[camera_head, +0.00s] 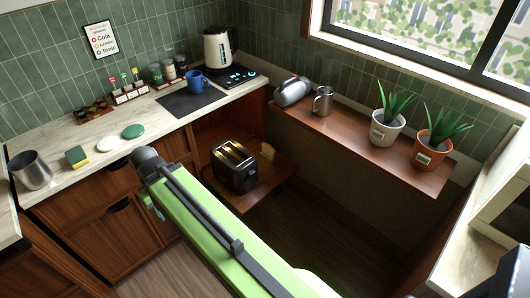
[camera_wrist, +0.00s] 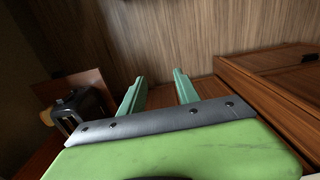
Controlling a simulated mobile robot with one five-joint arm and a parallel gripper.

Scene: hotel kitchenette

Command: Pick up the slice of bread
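In the head view my arm mostly hides the gripper, left of the toaster.
The low shelf (camera_head: 245,202) juts out below the counter. A marble counter (camera_head: 75,184) runs along the left, with a sponge, mug and kettle. A wooden ledge (camera_head: 345,133) with two potted plants is at the right. The floor (camera_head: 320,232) right of the shelf looks clear.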

